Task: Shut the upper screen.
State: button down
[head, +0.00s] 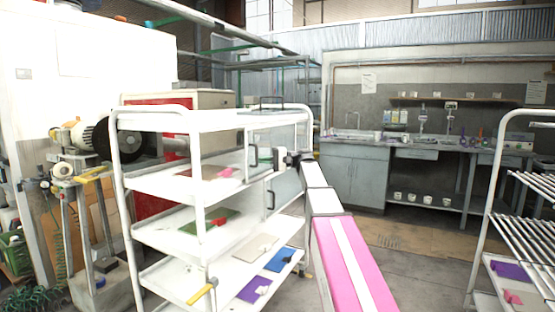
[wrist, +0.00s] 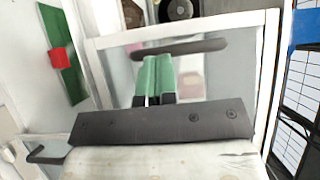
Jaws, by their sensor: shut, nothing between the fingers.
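The upper screen (head: 278,135) is a clear pane in a white frame at the right end of the white shelf cart. It also shows in the wrist view (wrist: 110,75), with a dark bar handle (wrist: 205,46) across it. I cannot tell exactly how far it stands open. My gripper (head: 262,156) is at this screen, pointing left towards its dark handle (head: 252,158). In the wrist view my green fingers (wrist: 156,60) are shut, held together, with their tips over the handle bar. They hold nothing. Whether they touch the handle or pane is unclear.
A second dark handle (head: 270,200) sits below, on a lower pane. The cart's shelves (head: 165,183) carry mats and small blocks, including a green mat (wrist: 72,85). A wire rack (head: 525,215) stands at right. Open floor (head: 410,240) lies between.

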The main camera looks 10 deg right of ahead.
jog(key=s+a, duration=0.7)
jog(key=s, duration=0.3)
jog(key=s+a, duration=0.7)
jog(key=s, duration=0.3)
jog(key=shift+a, duration=0.3)
jog(key=shift+w, duration=0.1)
